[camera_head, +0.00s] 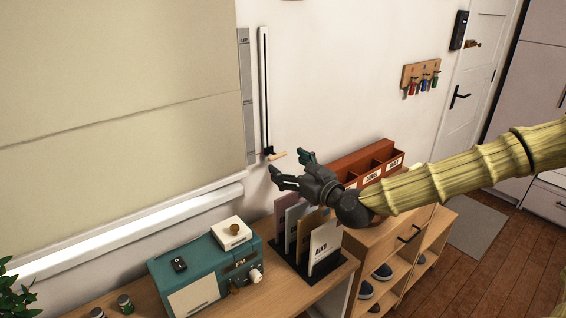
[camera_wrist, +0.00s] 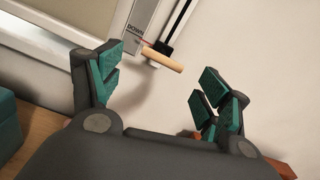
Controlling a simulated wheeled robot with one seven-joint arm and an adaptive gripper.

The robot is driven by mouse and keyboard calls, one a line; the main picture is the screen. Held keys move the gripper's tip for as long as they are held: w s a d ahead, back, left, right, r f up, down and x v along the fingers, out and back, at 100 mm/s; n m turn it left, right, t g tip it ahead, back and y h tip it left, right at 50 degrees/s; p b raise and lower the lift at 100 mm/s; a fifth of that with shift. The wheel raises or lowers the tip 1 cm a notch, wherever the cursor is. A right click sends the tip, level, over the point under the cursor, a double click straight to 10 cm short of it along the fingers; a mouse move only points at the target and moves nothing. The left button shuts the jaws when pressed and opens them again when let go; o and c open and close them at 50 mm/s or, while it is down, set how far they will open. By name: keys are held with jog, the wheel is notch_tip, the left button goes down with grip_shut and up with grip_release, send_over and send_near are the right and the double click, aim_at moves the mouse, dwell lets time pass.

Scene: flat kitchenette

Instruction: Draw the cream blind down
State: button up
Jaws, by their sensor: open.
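The cream blind (camera_head: 110,65) fills the visible window at the left of the head view, down to near the white sill; a slanting line crosses it. To its right is a grey strip (camera_head: 245,90) marked UP at its top; in the wrist view its lower end reads DOWN. Beside the strip stands a black-slotted rail (camera_head: 264,85), with a short wooden handle (camera_head: 279,156) sticking out at its lower end. My gripper (camera_head: 287,166) is open and empty, just in front of the handle. In the wrist view the handle (camera_wrist: 163,61) lies beyond and between the fingertips, apart from them.
Below stand a teal radio (camera_head: 205,270) with a white box on top, a file rack (camera_head: 310,240) and a red-brown sorter (camera_head: 370,160) on wooden furniture. A key rack (camera_head: 421,76) hangs at right. The wall around the rail is clear.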

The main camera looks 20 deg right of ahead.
jog(key=v, duration=0.6)
jog(key=shift+s, duration=0.3)
dwell(0.4)
